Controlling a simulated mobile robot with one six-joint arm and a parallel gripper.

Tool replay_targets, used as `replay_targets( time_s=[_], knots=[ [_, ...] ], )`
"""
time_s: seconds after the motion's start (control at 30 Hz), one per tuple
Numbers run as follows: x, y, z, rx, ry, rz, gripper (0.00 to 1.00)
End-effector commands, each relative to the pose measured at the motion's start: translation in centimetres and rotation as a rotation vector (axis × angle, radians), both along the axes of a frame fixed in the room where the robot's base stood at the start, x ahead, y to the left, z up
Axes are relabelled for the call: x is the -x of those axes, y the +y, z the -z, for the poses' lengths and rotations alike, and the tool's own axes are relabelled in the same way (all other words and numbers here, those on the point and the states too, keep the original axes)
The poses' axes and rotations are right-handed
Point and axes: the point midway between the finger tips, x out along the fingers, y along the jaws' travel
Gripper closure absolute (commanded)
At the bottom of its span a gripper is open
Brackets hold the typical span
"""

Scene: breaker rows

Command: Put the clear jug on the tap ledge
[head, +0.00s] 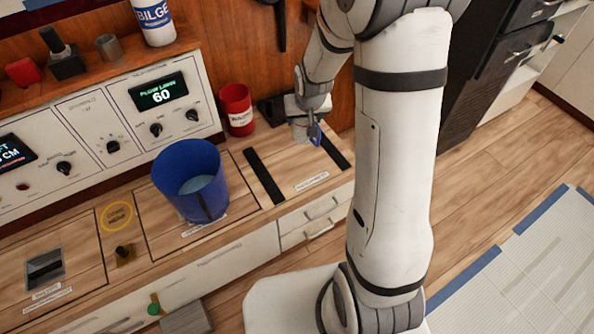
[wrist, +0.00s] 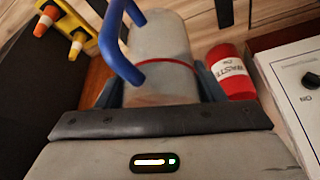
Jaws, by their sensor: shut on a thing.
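The clear jug (head: 299,131) has a blue handle (head: 315,134). In the wrist view the jug (wrist: 163,45) shows as a pale, see-through cylinder with a thin red line around it and the blue handle on its left. My gripper (head: 308,122) is shut on the jug's body, with a finger on each side in the wrist view (wrist: 160,88). The jug is over or on the right part of the wooden counter, near two black strips; I cannot tell whether its base touches. No part reads clearly as the tap ledge.
A blue bucket (head: 190,178) with pale liquid stands left of the jug. A red can (head: 237,109) is close behind on the left; it also shows in the wrist view (wrist: 231,72). The control panel (head: 110,125) runs along the left. Bare counter (head: 290,165) lies between the black strips.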

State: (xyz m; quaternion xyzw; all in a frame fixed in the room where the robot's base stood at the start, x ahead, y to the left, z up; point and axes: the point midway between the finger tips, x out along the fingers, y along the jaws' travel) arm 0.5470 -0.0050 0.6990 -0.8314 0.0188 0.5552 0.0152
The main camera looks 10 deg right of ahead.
Motion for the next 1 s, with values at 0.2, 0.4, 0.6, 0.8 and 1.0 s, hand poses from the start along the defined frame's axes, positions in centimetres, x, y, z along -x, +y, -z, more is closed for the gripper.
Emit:
replay_targets(
  time_s=[0.2,0.4,0.6,0.8,1.0],
  knots=[
    [-0.4,-0.3,5.3,0.002,-0.004,0.013,0.67],
    [-0.5,-0.6,7.3,0.003,-0.005,0.024,0.67],
    [-0.5,-0.7,7.9,0.004,-0.002,0.029,0.67],
    [-0.4,-0.7,10.7,0.004,0.001,0.029,0.67],
    [-0.5,-0.7,13.1,0.005,-0.001,0.028,0.67]
  ],
)
